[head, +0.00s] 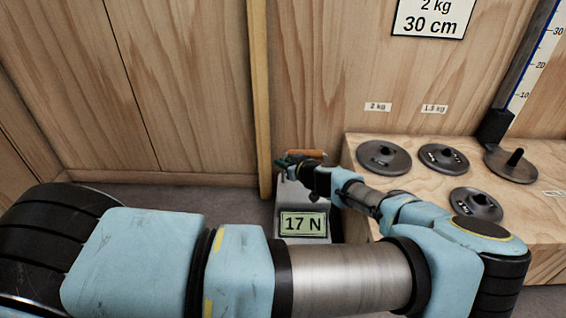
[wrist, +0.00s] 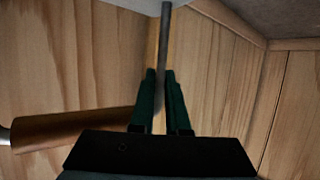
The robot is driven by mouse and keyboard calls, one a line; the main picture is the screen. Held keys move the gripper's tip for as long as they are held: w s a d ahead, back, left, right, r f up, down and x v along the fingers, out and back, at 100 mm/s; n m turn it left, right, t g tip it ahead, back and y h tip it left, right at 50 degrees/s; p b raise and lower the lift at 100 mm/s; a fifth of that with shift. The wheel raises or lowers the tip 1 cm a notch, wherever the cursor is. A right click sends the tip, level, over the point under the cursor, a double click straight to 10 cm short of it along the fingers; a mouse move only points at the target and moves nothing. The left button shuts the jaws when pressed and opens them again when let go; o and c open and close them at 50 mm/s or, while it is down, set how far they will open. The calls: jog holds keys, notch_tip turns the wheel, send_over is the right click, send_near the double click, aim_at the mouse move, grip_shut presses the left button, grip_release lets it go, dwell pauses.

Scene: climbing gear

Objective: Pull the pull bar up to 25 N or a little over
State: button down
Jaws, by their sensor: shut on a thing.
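The pull bar has a brown cylindrical grip (head: 305,153) that shows just above and behind my gripper (head: 287,163) in the head view. In the wrist view the brown grip (wrist: 75,129) reaches out to the left of the fingers, with a metal end. A thin grey rod (wrist: 165,45) runs between the dark green fingers (wrist: 160,78) toward a pale surface at the top. My gripper is shut on the pull bar; the exact contact is partly hidden. The readout (head: 303,224) on the grey scale box (head: 290,195) shows 17 N.
A wooden bench (head: 450,150) on the right carries several dark weight discs, including one (head: 384,156) near its left end. A vertical ruler (head: 538,60) stands behind it. A wooden post (head: 260,100) and plywood walls close off the back. Grey floor is clear on the left.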

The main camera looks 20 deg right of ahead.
jog(key=shift+f+b, duration=1.05)
jog(key=shift+f, duration=0.3)
jog(key=c, duration=0.8)
grip_release()
jog(key=shift+c, duration=0.2)
jog(key=p+v, duration=0.3)
jog(key=v, duration=0.6)
jog(key=shift+w, duration=0.1)
jog(key=shift+p+v, duration=0.55)
jog(key=shift+v, duration=0.5)
jog(key=shift+f, duration=0.2)
